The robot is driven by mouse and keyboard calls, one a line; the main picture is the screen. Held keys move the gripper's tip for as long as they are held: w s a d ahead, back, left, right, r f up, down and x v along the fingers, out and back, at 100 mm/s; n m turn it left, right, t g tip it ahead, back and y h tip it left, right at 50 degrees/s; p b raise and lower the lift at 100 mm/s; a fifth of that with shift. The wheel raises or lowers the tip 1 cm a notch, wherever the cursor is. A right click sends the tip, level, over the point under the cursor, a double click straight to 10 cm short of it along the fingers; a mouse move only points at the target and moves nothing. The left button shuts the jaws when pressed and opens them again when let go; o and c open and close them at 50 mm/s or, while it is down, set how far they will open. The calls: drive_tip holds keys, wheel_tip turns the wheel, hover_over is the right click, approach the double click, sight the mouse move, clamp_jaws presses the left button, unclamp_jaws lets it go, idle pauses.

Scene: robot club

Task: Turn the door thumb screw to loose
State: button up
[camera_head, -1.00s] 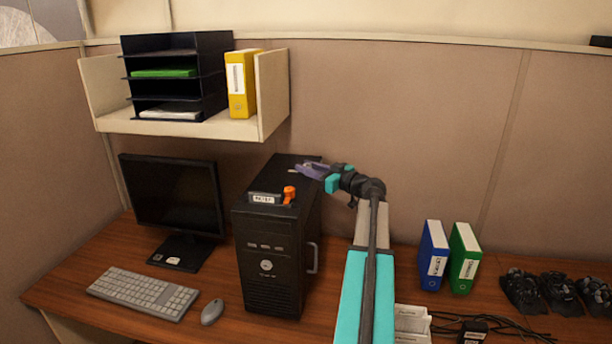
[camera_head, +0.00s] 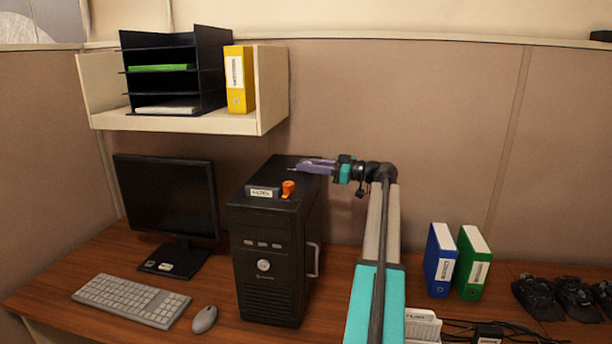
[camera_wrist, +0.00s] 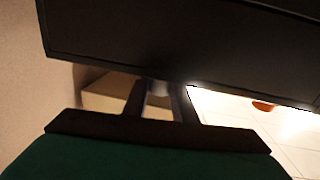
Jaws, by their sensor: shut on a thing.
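The black computer tower (camera_head: 262,255) stands upright on the desk. My gripper (camera_head: 299,167) is at the rear of the tower's top, coming in from the right with its purple fingers level. In the wrist view the two fingers (camera_wrist: 160,88) are close together at the dark panel's edge. A small pale rounded thing (camera_wrist: 158,87), which looks like the thumb screw, shows between the fingertips. My gripper is shut on it. The fingers hide most of it, so its turn cannot be read. In the head view the screw cannot be made out.
An orange knob (camera_head: 288,189) and a label plate (camera_head: 263,192) sit on the tower's top, in front of my gripper. A monitor (camera_head: 166,203) stands left, a shelf (camera_head: 190,123) hangs above, and blue (camera_head: 439,262) and green (camera_head: 474,264) binders stand right.

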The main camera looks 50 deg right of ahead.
drive_tip(key=shift+w+d+f+n+g+y+b, duration=0.1)
drive_tip(key=shift+n+g+y+b, duration=0.6)
drive_tip(key=shift+y+b, duration=0.3)
drive_tip(key=shift+d+f+n+g+y+b, duration=0.1)
drive_tip(key=shift+n+g+y+b, duration=0.5)
drive_tip(key=shift+n+y+b, duration=0.3)
drive_tip(key=shift+a+r+n+g+y+b, duration=0.1)
drive_tip(key=shift+a+n+g+y+b, duration=0.1)
drive_tip(key=shift+n+g+y+b, duration=0.75)
drive_tip(key=shift+y, duration=0.25)
drive_tip(key=shift+s+a+g, duration=0.2)
drive_tip(key=shift+a+g, duration=0.05)
drive_tip(key=o, duration=1)
drive_tip(key=shift+a, duration=0.1)
drive_tip(key=shift+o, duration=0.2)
drive_tip(key=shift+r, duration=0.1)
drive_tip(key=shift+s+d+p, duration=0.1)
drive_tip(key=shift+d+p, duration=0.25)
drive_tip(key=shift+p, duration=0.1)
